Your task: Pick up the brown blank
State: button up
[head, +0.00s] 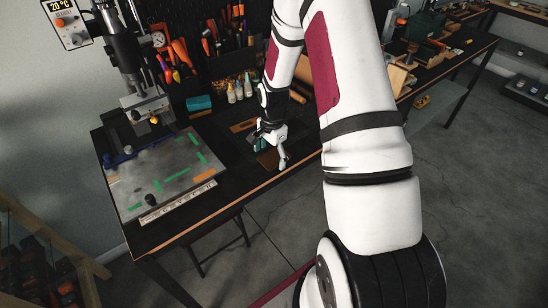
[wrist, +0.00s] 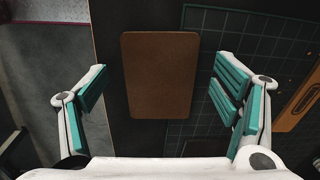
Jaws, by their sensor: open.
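The brown blank (wrist: 160,75) is a flat rectangle with rounded corners. In the wrist view it lies on the dark bench top, upper middle, partly over the edge of a dark grid-lined mat (wrist: 215,140). My gripper (wrist: 157,85) is open, with one teal-padded finger to the left of the blank and one to the right, both apart from it. In the head view my gripper (head: 272,152) is low over the bench near its front edge. The blank (head: 268,159) shows there only in part, behind the fingers.
The press plate (head: 175,170) with green strips stands left of my gripper, a ruler (head: 178,202) along its front. A wooden piece with a slot (wrist: 300,103) lies to the right in the wrist view. White bottles (head: 239,90) and a teal block (head: 199,103) stand behind.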

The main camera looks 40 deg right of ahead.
aim_at(271, 161)
jog(key=shift+f, duration=0.2)
jog(key=shift+c, duration=0.3)
jog(key=c, duration=0.9)
jog(key=shift+c, duration=0.6)
jog(key=shift+r, duration=0.15)
jog(key=shift+w+r, duration=0.15)
jog(key=shift+r, duration=0.4)
jog(key=r, duration=0.1)
jog(key=r+b, duration=0.1)
jog(key=shift+s+a+r, duration=0.1)
jog(key=shift+s+r, duration=0.3)
jog(key=s+a, duration=0.1)
jog(key=s, duration=0.4)
jog(key=s+a+r, duration=0.1)
jog(key=s+a, duration=0.1)
jog(key=s, duration=0.3)
jog(key=s+a, duration=0.1)
jog(key=s, duration=0.3)
jog(key=shift+s+a+r+b, duration=0.15)
jog(key=shift+s+a+b, duration=0.15)
jog(key=shift+s+a, duration=0.1)
